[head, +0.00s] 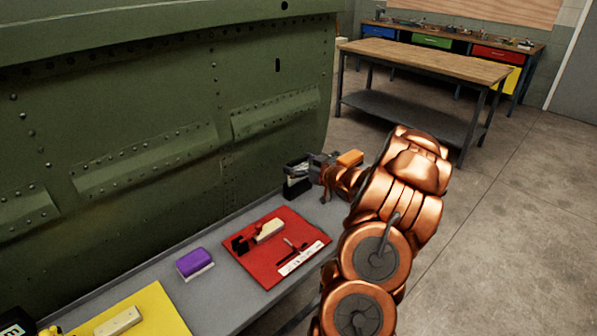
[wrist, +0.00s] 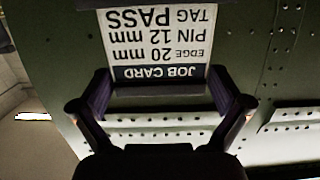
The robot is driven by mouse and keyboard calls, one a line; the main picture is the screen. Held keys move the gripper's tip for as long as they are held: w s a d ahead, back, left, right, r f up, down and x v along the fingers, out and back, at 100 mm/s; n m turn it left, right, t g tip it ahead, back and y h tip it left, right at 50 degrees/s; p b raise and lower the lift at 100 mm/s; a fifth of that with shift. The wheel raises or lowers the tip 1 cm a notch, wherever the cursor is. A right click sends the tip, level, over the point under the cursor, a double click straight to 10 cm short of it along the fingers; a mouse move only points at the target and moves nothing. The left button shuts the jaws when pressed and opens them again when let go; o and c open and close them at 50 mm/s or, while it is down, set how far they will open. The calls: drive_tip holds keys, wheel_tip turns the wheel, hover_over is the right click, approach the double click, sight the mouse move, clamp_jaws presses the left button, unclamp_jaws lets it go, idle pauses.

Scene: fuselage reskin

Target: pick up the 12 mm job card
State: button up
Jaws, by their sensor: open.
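The job card (wrist: 160,42) is white with a dark header band and appears upside down in the wrist view. Its print reads JOB CARD, EDGE 20 mm, PIN 12 mm, TAG PASS. A dark strip runs along the header edge. My gripper (wrist: 161,90) is open, with one dark finger at each side of the card's header end; I cannot tell whether they touch it. In the head view my gripper (head: 312,168) is at the far end of the grey bench, at a small black and white item (head: 297,186), perhaps the card in a holder.
The grey bench (head: 228,238) runs along a green riveted fuselage panel (head: 150,110). On it are a red mat (head: 262,272) with tools, a purple block (head: 195,262) and a yellow mat (head: 165,308). A wooden-topped table (head: 425,60) stands behind. The floor at right is clear.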

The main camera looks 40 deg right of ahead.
drive_tip(key=shift+w, duration=0.25)
drive_tip(key=c, duration=0.8)
